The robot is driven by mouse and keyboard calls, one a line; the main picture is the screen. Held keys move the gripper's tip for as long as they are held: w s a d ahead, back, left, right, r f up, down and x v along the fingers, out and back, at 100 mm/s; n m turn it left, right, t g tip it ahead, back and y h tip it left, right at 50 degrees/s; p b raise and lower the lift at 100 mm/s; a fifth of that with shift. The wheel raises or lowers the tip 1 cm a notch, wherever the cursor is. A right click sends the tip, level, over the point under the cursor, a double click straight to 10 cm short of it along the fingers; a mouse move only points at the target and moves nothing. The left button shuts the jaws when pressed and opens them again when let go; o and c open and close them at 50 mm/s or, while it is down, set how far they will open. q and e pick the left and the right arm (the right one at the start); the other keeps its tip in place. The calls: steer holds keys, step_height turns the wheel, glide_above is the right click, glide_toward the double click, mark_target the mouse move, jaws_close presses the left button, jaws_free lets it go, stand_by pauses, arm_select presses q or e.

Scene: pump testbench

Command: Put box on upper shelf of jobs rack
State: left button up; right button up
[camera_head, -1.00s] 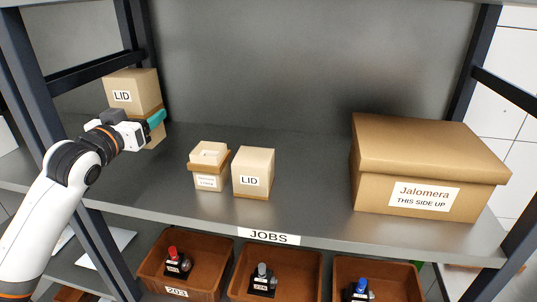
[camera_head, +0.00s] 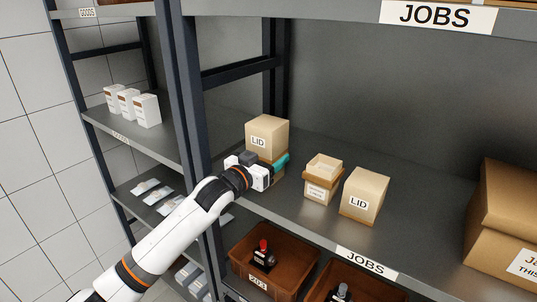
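A tan cardboard box with a LID label (camera_head: 258,142) is at the left end of the lower JOBS shelf area. My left gripper (camera_head: 277,168) is at its lower part, with a teal finger along its right side. It appears shut on this box; the other finger is hidden. Whether the box's bottom touches the shelf is hard to tell. The upper JOBS shelf (camera_head: 330,11) shows only as a front edge along the top, with its label (camera_head: 438,15). My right gripper is not in view.
On the lower shelf (camera_head: 300,222) stand a small open box (camera_head: 322,182), another LID box (camera_head: 364,194) and a large carton (camera_head: 500,215) at right. Brown bins (camera_head: 272,262) are below. A dark rack post (camera_head: 190,100) stands left of the gripper.

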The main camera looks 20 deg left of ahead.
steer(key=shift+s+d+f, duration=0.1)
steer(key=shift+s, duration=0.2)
arm_select(q)
steer(key=o, duration=1)
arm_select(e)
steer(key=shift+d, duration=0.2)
arm_select(q)
steer(key=b+v, duration=0.3)
steer(key=v, duration=0.9)
steer(key=shift+b, duration=0.4)
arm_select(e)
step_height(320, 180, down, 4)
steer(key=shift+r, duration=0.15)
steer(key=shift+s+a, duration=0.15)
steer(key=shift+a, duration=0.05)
